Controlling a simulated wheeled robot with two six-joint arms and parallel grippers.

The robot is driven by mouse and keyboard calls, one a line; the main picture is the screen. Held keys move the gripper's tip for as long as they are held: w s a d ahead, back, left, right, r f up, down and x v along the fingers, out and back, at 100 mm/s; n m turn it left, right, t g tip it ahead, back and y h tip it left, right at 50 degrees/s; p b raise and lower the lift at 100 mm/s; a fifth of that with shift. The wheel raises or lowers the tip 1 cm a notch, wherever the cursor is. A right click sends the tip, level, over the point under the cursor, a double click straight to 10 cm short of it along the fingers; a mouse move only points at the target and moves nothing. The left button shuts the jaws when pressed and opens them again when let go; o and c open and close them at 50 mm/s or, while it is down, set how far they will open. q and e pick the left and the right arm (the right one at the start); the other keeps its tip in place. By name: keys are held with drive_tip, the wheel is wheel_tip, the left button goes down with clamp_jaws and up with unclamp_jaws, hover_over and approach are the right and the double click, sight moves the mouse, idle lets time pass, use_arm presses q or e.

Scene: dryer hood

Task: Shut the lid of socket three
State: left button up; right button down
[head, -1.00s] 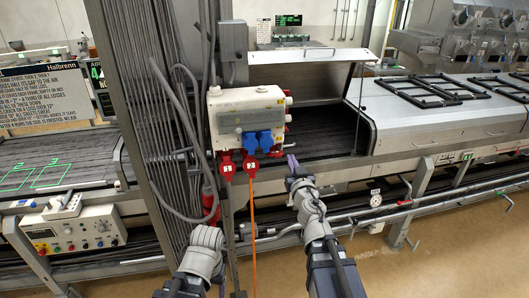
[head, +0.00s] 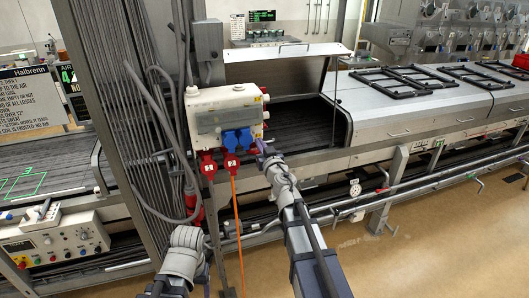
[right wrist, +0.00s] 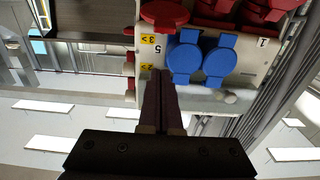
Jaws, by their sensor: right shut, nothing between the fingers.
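The white socket box (head: 222,100) hangs on the post, with two blue lids (head: 238,140) on its front. The right wrist view shows the box from close up and inverted, with the blue lids (right wrist: 204,57). A round red lid (right wrist: 165,14) lies beside a yellow label (right wrist: 147,39) that seems to read 3; I cannot tell how far it stands open. My right gripper (head: 263,150) is at the lower right corner of the box.
A pipe rail (head: 400,187) runs low right.

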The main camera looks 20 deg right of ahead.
sight(255, 151)
drive_tip(key=w, duration=0.2)
drive_tip(key=shift+w, duration=0.35)
drive_tip(key=f+b, duration=0.1)
drive_tip(key=s+f+b, duration=0.2)
drive_tip(key=shift+f+b, duration=0.4)
